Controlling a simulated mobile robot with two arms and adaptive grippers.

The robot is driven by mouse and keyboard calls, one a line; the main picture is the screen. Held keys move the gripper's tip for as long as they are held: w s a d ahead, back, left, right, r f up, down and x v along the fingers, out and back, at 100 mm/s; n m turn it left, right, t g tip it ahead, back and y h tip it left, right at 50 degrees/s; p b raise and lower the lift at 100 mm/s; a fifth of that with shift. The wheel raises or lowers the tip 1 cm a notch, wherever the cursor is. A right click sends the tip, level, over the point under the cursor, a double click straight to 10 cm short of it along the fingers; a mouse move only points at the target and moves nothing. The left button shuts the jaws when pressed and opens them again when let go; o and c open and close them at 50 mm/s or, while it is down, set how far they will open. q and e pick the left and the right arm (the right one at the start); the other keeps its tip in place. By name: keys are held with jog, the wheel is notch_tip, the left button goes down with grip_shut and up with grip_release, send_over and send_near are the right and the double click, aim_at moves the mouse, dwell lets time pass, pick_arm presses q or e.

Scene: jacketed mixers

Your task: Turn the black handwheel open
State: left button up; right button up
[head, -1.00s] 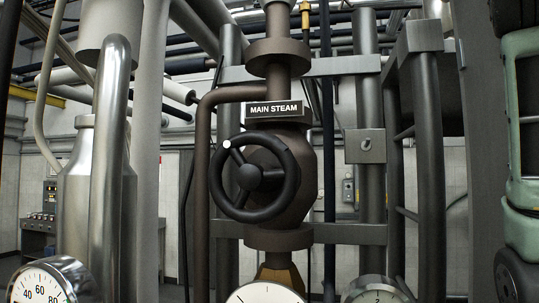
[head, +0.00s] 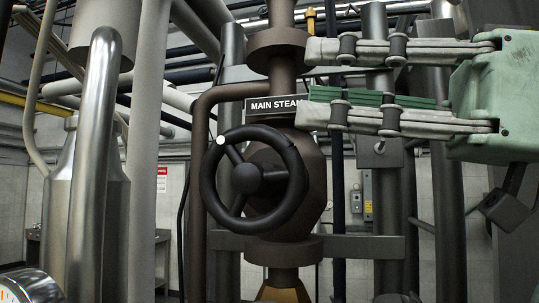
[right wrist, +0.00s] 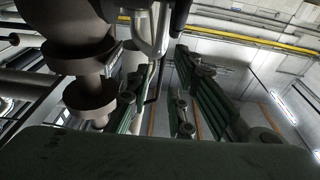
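The black handwheel (head: 247,179) is mounted on the front of a brown valve body (head: 315,185) in the middle of the head view. A white mark (head: 221,140) sits on its rim at the upper left. My right gripper (head: 306,83) comes in from the right, above and to the right of the wheel. The lower finger covers the end of the MAIN STEAM label (head: 271,106). The right wrist view shows the spread fingers (right wrist: 157,60). My left gripper is not in view.
A brown pipe (head: 200,200) runs down just left of the wheel. A shiny steel pipe (head: 95,170) stands further left. A gauge (head: 25,287) shows at the lower left. Steel uprights (head: 388,200) stand behind and right of the valve.

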jog(key=g+h, duration=0.1)
jog(key=h, duration=0.1)
send_near(206, 153)
jog(key=shift+g+y, duration=0.3)
jog(key=p+x, duration=0.1)
jog(key=x, duration=0.1)
jog(key=w+p+x, duration=0.1)
jog(key=p+x, duration=0.1)
jog(key=x, duration=0.1)
jog(key=shift+w, duration=0.1)
jog(key=shift+w+a+f+p, duration=0.15)
jog(key=shift+a+p, duration=0.15)
jog(key=shift+a, duration=0.2)
jog(key=shift+d, duration=0.1)
jog(key=shift+c, duration=0.2)
grip_shut()
